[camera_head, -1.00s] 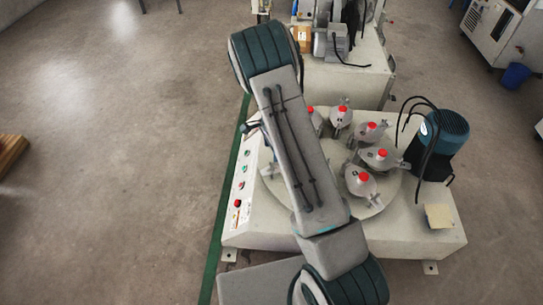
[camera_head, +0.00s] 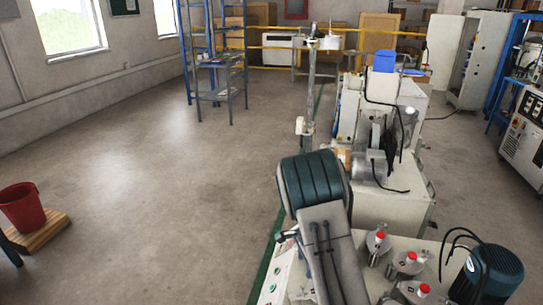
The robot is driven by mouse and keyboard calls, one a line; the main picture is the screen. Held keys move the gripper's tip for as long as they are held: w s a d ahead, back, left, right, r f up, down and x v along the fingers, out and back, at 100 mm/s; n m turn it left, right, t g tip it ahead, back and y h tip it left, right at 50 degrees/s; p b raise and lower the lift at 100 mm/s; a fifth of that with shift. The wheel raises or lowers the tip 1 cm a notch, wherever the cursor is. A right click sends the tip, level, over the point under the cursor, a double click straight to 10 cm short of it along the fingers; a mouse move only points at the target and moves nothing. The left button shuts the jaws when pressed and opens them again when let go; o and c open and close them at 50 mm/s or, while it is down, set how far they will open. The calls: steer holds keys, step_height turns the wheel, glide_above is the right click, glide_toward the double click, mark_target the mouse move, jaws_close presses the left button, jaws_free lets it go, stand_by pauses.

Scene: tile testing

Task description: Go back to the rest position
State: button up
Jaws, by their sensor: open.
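My arm rises from the bottom edge, right of centre. Its grey link and dark ribbed elbow joint stand in front of the white machine (camera_head: 272,292). I cannot make out my gripper; the arm's far end seems hidden behind the link or out of frame.
A dark teal motor (camera_head: 494,271) with black cables stands at the machine's right. Another machine (camera_head: 392,205) stands behind it. A red bucket (camera_head: 22,207) sits on a wooden pallet (camera_head: 40,232) at left. A blue shelf rack (camera_head: 214,75) stands farther back.

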steer(key=s+a+r+n+t+y+p, duration=0.1)
steer(key=s+r+n+p, duration=0.3)
steer(key=r, duration=0.9)
steer(key=s+r+n+p, duration=0.2)
steer(key=s+r+p, duration=0.3)
steer(key=r, duration=0.7)
steer(key=s+r+n+t+h+p, duration=0.1)
steer(key=s+r+n+p, duration=0.7)
steer(key=s+r, duration=1)
steer(key=shift+s+d+r+n+t+p, duration=0.2)
steer(key=shift+d+n+t+p, duration=0.2)
steer(key=shift+n, duration=0.3)
